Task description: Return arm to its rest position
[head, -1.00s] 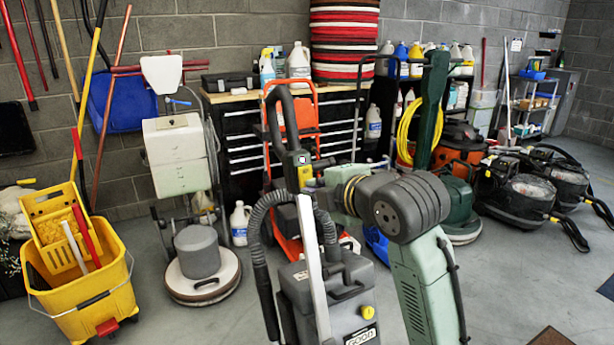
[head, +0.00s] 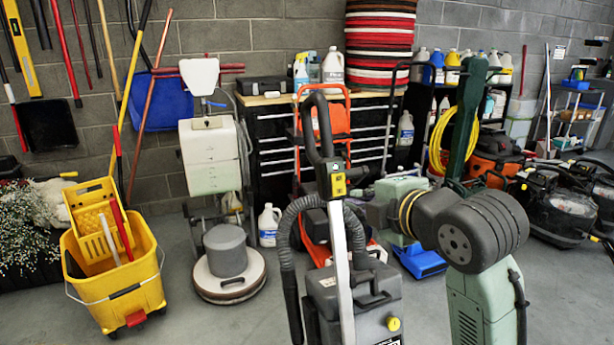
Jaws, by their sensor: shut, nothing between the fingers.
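My arm (head: 483,300) shows at the right of the head view, with pale green links and a large dark grey joint. Its forward part points left and away from me, past a dark ringed section. My gripper cannot be made out; it is hidden behind the arm or out of frame. A tall stack of round buffer pads (head: 380,42) in red, black and white stands on the wooden top of a black drawer cabinet (head: 270,140).
A grey floor machine (head: 350,300) stands close in front, left of my arm. A yellow mop bucket (head: 115,275) and a floor polisher (head: 229,270) stand at left. Black vacuums (head: 550,205) stand at right.

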